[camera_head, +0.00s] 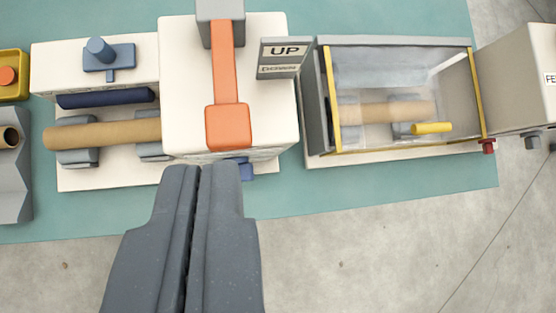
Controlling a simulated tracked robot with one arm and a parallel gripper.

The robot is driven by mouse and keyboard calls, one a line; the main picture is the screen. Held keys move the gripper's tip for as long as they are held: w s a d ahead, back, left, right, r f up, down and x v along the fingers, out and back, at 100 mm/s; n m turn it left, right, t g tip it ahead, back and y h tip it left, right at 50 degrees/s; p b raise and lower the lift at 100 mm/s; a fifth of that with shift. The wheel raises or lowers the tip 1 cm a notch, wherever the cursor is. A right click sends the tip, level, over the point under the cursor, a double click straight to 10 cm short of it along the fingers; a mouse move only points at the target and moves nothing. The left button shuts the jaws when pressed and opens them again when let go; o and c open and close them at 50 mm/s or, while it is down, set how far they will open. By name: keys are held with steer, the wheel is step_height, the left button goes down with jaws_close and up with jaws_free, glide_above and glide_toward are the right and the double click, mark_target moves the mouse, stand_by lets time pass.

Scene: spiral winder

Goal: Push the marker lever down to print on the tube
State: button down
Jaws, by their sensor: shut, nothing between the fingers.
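The marker lever (224,75) is an orange bar that runs from a grey block down to a wide orange pad. It lies over a white machine housing (178,75). A sign beside it reads UP (285,55). A brown cardboard tube (105,133) rests on grey supports and its right end goes out of sight at the housing. My gripper (205,172) is shut and empty. Its tips appear just below the orange pad in the picture. I cannot tell the height gap between them.
On the right stands a chamber (395,42) with a clear cover, holding another brown tube and a yellow handle (432,128). A yellow box with an orange button (7,76) and a grey rack (12,185) are at the left. The teal table (370,195) is bare in front.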

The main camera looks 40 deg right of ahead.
steer(key=shift+d+f, duration=0.4)
steer(key=shift+f, duration=0.05)
steer(key=p, duration=0.3)
glide_above(231, 110)
steer(key=s, duration=0.2)
steer(key=f, duration=0.7)
steer(key=shift+w+d+f, duration=0.15)
steer(key=shift+d+f, duration=0.1)
steer(key=shift+f, duration=0.15)
step_height(231, 110, down, 2)
steer(key=shift+d+f+p, duration=0.1)
steer(key=shift+f+p, duration=0.05)
steer(key=shift+p, duration=0.15)
steer(key=shift+s+f, duration=0.2)
steer(key=shift+f, duration=0.65)
steer(key=shift+f, duration=0.1)
